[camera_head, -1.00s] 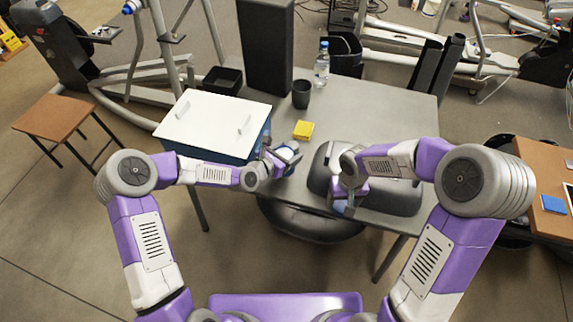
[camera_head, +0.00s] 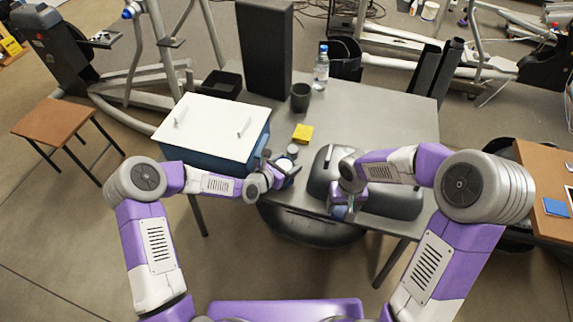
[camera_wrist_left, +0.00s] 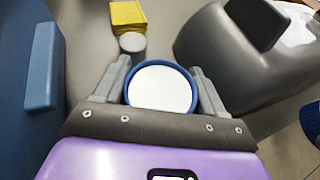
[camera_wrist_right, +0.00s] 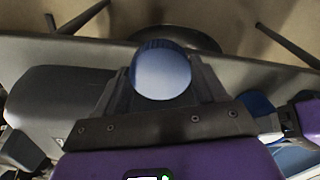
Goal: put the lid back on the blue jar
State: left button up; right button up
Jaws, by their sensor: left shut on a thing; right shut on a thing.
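The blue jar (camera_wrist_left: 161,87) is between the fingers of my left gripper (camera_wrist_left: 160,88), its round white top facing the left wrist camera. In the head view my left gripper (camera_head: 284,170) holds it near the table's front edge, to the right of the blue box. The blue round lid (camera_wrist_right: 163,72) is between the fingers of my right gripper (camera_wrist_right: 163,82). In the head view my right gripper (camera_head: 343,208) is at the front edge, right of the jar and apart from it, and the lid is mostly hidden there.
A blue box with a white top (camera_head: 213,127) stands left on the grey table (camera_head: 375,115). A yellow sponge (camera_head: 303,133) and a small grey cylinder (camera_head: 292,150) lie behind the jar. A dark rounded object (camera_head: 322,170) is close to my right gripper. A cup (camera_head: 300,97) and bottle (camera_head: 321,67) stand farther back.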

pick_arm(q)
jog(key=shift+f, duration=0.2)
pick_arm(e)
jog(key=shift+f, duration=0.2)
pick_arm(q)
jog(key=o, duration=1.6)
jog(key=shift+r, duration=0.1)
pick_arm(e)
jog(key=shift+r, duration=0.1)
pick_arm(q)
jog(key=shift+r, duration=0.2)
pick_arm(e)
jog(key=shift+r, duration=0.2)
notch_tip(320, 180, up, 2)
jog(key=p, duration=0.2)
jog(key=shift+r+p, duration=0.1)
jog(key=shift+p, duration=0.2)
pick_arm(q)
jog(key=v, duration=1.2)
jog(key=shift+d, duration=0.1)
jog(key=shift+f, duration=0.1)
